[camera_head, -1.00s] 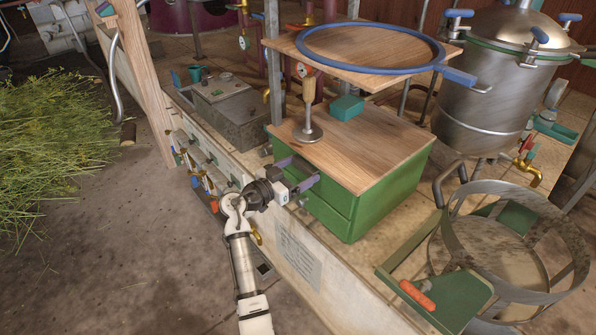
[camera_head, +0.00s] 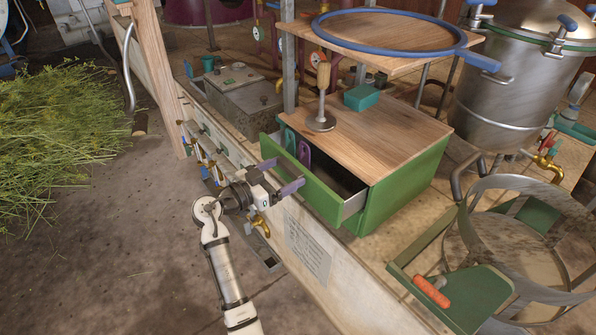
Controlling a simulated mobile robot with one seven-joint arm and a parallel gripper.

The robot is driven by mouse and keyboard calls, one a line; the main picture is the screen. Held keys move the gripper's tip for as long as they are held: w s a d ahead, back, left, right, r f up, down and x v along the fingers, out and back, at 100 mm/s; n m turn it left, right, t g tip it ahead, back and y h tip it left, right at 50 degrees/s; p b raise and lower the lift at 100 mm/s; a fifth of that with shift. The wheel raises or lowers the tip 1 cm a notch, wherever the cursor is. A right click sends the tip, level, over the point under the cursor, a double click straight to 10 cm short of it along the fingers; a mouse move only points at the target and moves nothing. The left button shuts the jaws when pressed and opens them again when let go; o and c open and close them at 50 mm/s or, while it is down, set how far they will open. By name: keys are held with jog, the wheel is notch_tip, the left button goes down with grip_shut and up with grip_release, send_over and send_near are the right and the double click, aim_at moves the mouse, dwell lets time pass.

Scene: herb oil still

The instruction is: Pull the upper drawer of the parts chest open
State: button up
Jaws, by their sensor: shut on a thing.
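The parts chest (camera_head: 405,188) is a green box with a wooden top, standing on the stone ledge. Its upper drawer (camera_head: 325,205) is pulled out toward the lower left, and its dark inside shows. A purple thing (camera_head: 304,152) and a teal thing (camera_head: 289,141) are in the drawer at its far end. My gripper (camera_head: 281,177) is at the outer face of the drawer front, shut on the drawer's handle. The handle itself is mostly hidden between the fingers.
A green tray with an orange-handled tool (camera_head: 431,291) and a metal hoop frame (camera_head: 520,235) are at right. Brass taps (camera_head: 259,222) line the ledge front.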

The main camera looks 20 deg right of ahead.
jog(key=b+v, duration=0.2)
jog(key=v, duration=0.7)
jog(key=shift+b, duration=0.3)
jog(key=o, duration=1.3)
jog(key=b+v, duration=0.1)
jog(key=v, duration=1.3)
jog(key=shift+b, duration=0.35)
jog(key=shift+d+r, duration=0.1)
